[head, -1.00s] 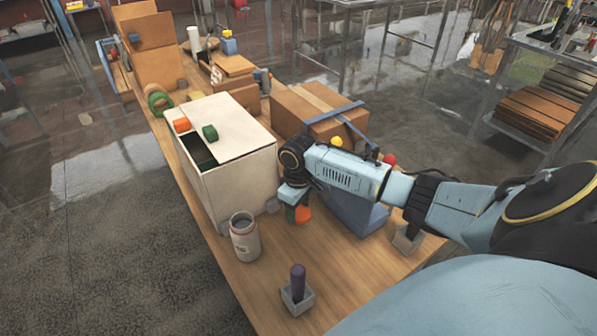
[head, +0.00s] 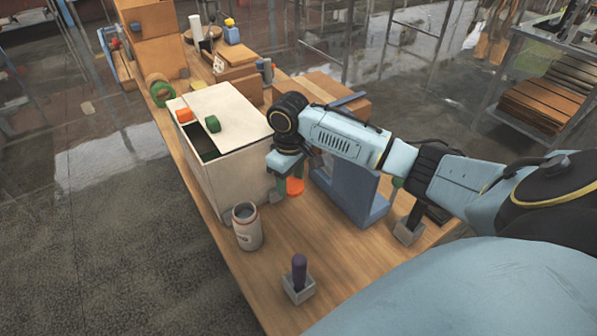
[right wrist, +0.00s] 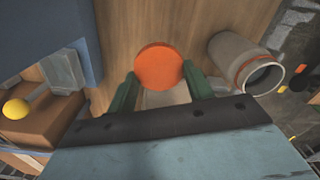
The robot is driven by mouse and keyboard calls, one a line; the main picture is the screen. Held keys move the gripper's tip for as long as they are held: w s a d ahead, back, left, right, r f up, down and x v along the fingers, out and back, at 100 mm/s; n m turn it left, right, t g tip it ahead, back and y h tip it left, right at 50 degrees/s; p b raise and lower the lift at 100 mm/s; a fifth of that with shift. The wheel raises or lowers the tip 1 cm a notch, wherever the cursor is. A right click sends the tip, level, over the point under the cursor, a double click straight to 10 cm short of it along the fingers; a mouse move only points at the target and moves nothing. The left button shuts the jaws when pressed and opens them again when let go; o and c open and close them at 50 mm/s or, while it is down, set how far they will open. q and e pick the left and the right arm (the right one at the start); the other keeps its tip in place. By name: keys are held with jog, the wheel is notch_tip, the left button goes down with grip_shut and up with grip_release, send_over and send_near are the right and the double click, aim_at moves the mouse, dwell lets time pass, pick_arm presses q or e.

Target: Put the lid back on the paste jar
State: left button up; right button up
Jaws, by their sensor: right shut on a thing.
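In the right wrist view the lid (right wrist: 159,66) sits between the green fingers. My left gripper is not in view.
The cream box (head: 238,155) stands behind the jar, with orange and green pieces on top. A blue stand (head: 350,190) is right of my gripper. A small grey holder (head: 298,289) with a purple-handled thing stands in front. Bench between jar and stand is clear.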

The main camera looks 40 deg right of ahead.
jog(key=s+a+r+m+b, duration=0.2)
jog(key=s+a+r, duration=0.1)
jog(key=a+r, duration=0.7)
jog(key=a, duration=0.4)
jog(key=shift+s+a+m, duration=0.15)
jog(key=shift+s+m, duration=0.1)
jog(key=shift+m, duration=0.15)
